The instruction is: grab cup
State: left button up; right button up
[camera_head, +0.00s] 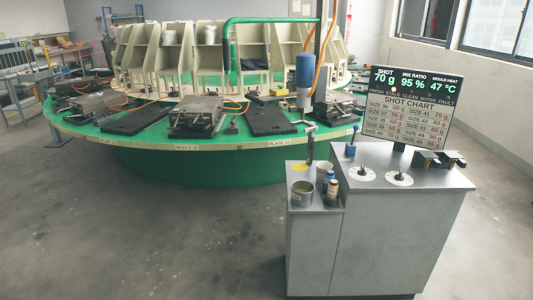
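A pale cup (321,171) appears to stand on the lower left shelf of the grey cabinet (390,235), behind other containers and partly hidden. A wider grey metal pot (302,194) stands in front of it to the left. Two small bottles, one blue and one dark with a light cap (333,190), stand beside the pot on the right. Neither of my grippers shows in the head view.
A large round green carousel (200,165) with moulds and black plates fills the back. A screen (408,95) and a dark bracket-like item (440,159) are on the cabinet's right. A blue dispenser (305,70) hangs above. The floor (150,240) in front is clear.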

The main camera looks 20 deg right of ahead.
aim_at(322, 167)
jog(key=i, duration=0.65)
jog(key=i+j+z, duration=0.1)
jog(key=i, duration=0.6)
jog(key=i+j+z, duration=0.1)
jog(key=i+z, duration=0.25)
jog(key=i+j+z, duration=0.15)
jog(key=z, duration=0.25)
jog(key=i+j+z, duration=0.9)
jog(key=j, duration=0.15)
jog(key=i+j+z, duration=0.1)
jog(key=j+z, duration=0.2)
